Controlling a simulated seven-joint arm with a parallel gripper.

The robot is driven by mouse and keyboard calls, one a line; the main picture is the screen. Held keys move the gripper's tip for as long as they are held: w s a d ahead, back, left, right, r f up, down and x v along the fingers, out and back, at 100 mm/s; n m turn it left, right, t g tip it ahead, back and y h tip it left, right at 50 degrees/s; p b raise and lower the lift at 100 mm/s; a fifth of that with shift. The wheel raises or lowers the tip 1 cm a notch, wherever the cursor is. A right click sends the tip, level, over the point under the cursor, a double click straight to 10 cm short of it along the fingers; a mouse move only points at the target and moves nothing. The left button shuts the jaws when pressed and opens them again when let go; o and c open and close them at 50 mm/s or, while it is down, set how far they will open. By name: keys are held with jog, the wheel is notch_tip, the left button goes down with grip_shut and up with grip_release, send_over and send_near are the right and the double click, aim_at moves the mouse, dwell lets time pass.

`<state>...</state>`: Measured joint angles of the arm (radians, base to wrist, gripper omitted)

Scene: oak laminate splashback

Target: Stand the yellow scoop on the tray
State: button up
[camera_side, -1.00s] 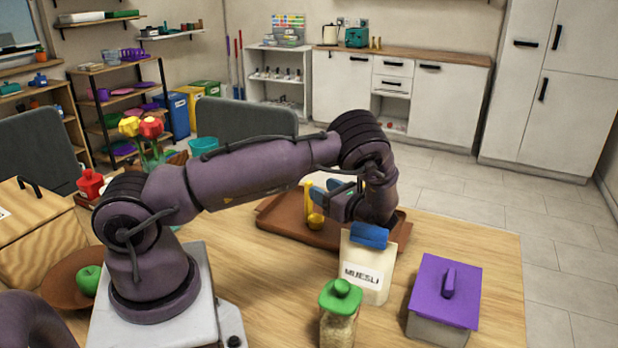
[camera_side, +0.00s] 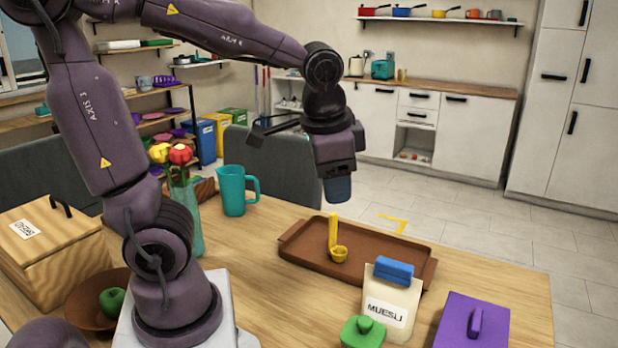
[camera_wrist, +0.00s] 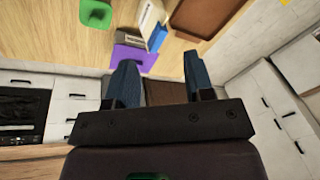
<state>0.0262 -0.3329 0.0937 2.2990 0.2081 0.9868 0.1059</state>
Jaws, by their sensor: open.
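The yellow scoop (camera_side: 333,235) stands upright on the brown tray (camera_side: 400,268), its cup at the bottom and its handle pointing up. Nothing holds it. My gripper (camera_side: 338,190) is raised well above the tray, fingers pointing down in the side view, clear of the scoop. In the wrist view the two blue-grey fingers of my gripper (camera_wrist: 160,78) are spread apart with nothing between them. Part of the tray (camera_wrist: 207,14) shows at the top of that view; I cannot make out the scoop there.
The muesli bag (camera_side: 390,308) with its blue clip stands just in front of the tray. A green-lidded jar (camera_side: 364,330) and a purple-lidded box (camera_side: 468,322) are nearer. A teal jug (camera_side: 234,195) stands left of the tray. The tabletop right of the tray is bare.

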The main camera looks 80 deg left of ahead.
jog(key=s+d+r+n+t+h, duration=0.1)
jog(key=s+d+r+t, duration=0.1)
jog(key=s+d+t, duration=0.1)
jog(key=shift+s+d+r+n+h, duration=0.2)
jog(key=shift+s+d+n+h, duration=0.15)
jog(key=shift+s+d, duration=0.55)
jog(key=shift+s+a, duration=0.1)
dwell(0.4)
